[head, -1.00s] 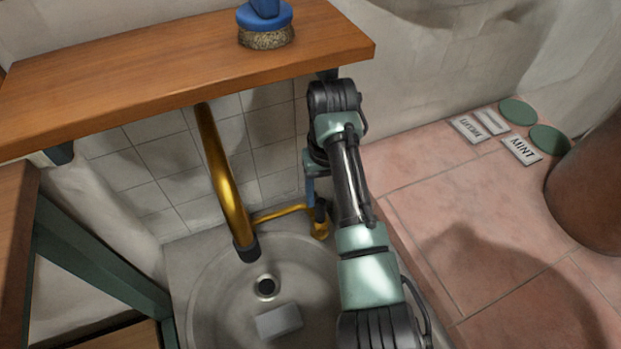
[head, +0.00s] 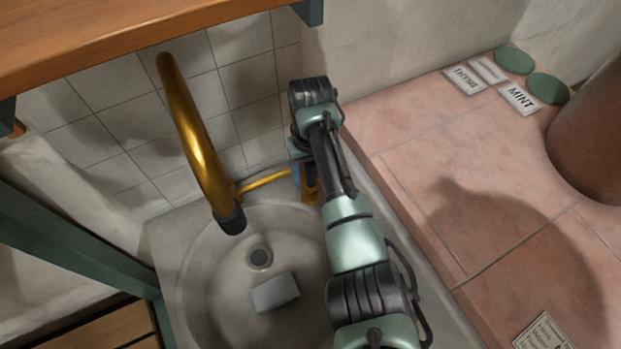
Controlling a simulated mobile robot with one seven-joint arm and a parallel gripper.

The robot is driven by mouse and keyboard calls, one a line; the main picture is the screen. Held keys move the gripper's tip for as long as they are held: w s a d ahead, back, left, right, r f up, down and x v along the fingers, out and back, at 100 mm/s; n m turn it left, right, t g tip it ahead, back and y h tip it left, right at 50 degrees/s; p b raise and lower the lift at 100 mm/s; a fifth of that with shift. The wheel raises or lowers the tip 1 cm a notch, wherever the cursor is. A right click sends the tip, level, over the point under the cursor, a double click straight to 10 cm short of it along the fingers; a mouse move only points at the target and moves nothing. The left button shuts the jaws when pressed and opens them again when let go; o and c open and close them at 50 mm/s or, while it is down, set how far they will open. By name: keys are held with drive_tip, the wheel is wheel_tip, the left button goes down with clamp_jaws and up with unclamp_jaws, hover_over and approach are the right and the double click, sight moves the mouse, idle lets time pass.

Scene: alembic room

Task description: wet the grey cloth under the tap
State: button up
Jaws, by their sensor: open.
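The grey cloth (head: 275,292) is a small pale grey block lying in the round stone basin (head: 200,290), beside the drain (head: 260,257). The tap's brass spout (head: 190,130) curves down to a black nozzle (head: 232,222), above and left of the cloth. No water shows below it. A thin brass pipe (head: 265,181) runs right from the tap to the brass valve (head: 311,192). My gripper (head: 303,180) is open and points down at this valve. My wrist partly hides its fingers, so I cannot tell whether they touch the valve.
A wooden shelf (head: 130,35) overhangs the tap from the back. A pink tiled counter (head: 480,210) on the right carries name cards, green discs (head: 515,60) and a large brown pot (head: 595,140). A green frame (head: 70,235) stands left of the basin.

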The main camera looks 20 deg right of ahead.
drive_tip(key=shift+f, duration=0.55)
clamp_jaws()
idle(1.1)
